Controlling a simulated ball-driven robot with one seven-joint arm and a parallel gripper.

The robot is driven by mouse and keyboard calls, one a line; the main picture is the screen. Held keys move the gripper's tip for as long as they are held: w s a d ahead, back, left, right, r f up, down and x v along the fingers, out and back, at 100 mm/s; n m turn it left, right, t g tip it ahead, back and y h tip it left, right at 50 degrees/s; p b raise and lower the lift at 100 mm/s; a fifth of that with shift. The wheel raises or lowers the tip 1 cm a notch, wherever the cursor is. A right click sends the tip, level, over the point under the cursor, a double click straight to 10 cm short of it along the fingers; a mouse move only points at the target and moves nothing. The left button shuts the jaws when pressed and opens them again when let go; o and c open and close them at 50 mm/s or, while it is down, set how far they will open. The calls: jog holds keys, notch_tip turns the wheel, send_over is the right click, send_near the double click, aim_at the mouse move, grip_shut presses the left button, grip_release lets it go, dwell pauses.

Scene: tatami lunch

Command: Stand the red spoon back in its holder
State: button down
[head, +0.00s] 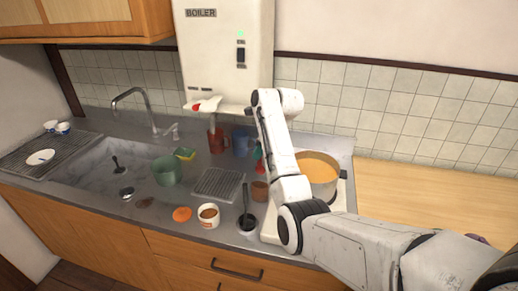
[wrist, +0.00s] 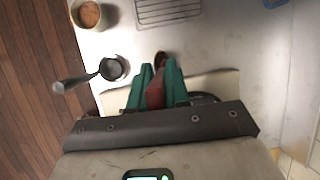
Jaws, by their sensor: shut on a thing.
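My gripper (wrist: 158,85) has green fingers, shut on the red spoon (wrist: 155,95), of which only a short red part shows between them. In the head view my gripper (head: 258,152) is above the counter, just over a small brown cup (head: 260,191). A dark brown rounded end (wrist: 161,57) shows just beyond the fingertips; I cannot tell whether it is the spoon's end or the cup.
A pot of orange soup (head: 318,170) sits on the stove right of my gripper. A wire rack (head: 218,183), green pot (head: 167,170), red mug (head: 216,141), blue mug (head: 240,141) and brown-filled tub (head: 208,216) stand left. Bare wooden counter (head: 430,185) lies at right.

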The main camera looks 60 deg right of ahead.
aim_at(259, 171)
notch_tip(259, 171, down, 10)
jog(key=b, duration=0.2)
jog(key=shift+f, duration=0.15)
dwell(0.6)
jog(key=shift+f, duration=0.5)
dwell(0.5)
jog(key=shift+c, duration=2.3)
grip_release()
notch_tip(259, 171, up, 2)
jog(key=shift+r+p, duration=0.25)
jog(key=shift+p, duration=0.85)
jog(key=shift+r, duration=2.25)
